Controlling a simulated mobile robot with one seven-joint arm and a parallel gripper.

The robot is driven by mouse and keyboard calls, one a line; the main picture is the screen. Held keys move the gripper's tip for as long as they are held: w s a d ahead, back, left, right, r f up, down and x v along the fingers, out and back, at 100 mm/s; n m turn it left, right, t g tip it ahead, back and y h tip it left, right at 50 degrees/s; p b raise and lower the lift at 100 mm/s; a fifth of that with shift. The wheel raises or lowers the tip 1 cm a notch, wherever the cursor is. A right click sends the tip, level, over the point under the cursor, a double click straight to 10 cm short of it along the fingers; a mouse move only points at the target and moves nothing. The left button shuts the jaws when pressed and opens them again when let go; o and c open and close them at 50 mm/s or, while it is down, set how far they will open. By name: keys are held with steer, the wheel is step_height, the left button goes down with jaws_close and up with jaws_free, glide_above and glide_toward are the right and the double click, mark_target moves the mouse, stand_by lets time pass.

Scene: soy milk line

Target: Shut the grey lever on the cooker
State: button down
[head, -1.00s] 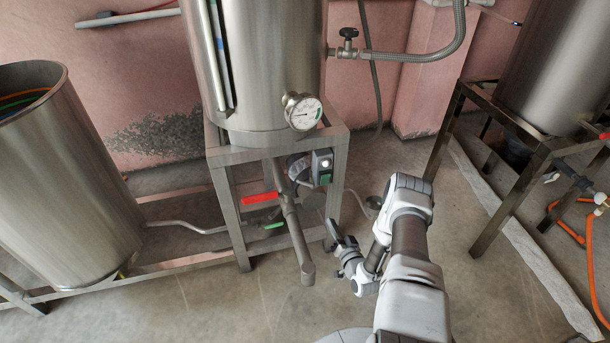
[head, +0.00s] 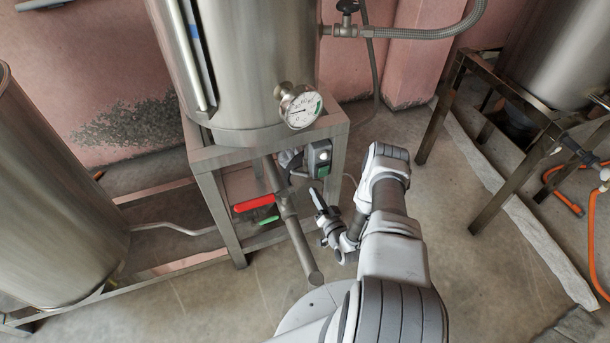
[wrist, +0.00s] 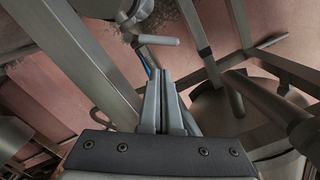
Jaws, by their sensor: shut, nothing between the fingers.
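The cooker (head: 240,70) is the steel tank on a square metal stand, left of centre in the head view. A red lever (head: 253,203) and a green lever (head: 268,220) show under it, beside a slanting outlet pipe (head: 296,238). I cannot pick out a grey lever with certainty in the head view. In the wrist view a short grey bar (wrist: 158,40) sticks out of a round metal part beyond the fingertips; I cannot tell if it is the lever. My gripper (head: 318,200) is shut and empty, just right of the outlet pipe; its fingers (wrist: 163,78) point away in the wrist view.
The stand's leg (head: 218,215) is left of the pipe. Another steel tank (head: 55,205) stands at left. Open floor (head: 470,285) lies at right.

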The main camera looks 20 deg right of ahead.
mark_target(298, 173)
steer(key=w+b, duration=0.1)
steer(key=w, duration=0.4)
steer(key=w+b, duration=0.2)
steer(key=w, duration=0.2)
steer(key=shift+w+a+f, duration=0.15)
steer(key=shift+w, duration=0.2)
steer(key=shift+a+f+n, duration=0.35)
steer(key=shift+n, duration=0.35)
steer(key=shift+a+f+n, duration=0.3)
steer(key=shift+a+n, duration=0.05)
steer(key=shift+n, duration=0.35)
steer(key=f+n, duration=0.1)
steer(key=a+f+n, duration=0.1)
steer(key=n, duration=0.1)
steer(key=shift+a+f, duration=0.1)
steer(key=shift+f, duration=0.05)
steer(key=shift+s, duration=0.2)
stand_by(0.4)
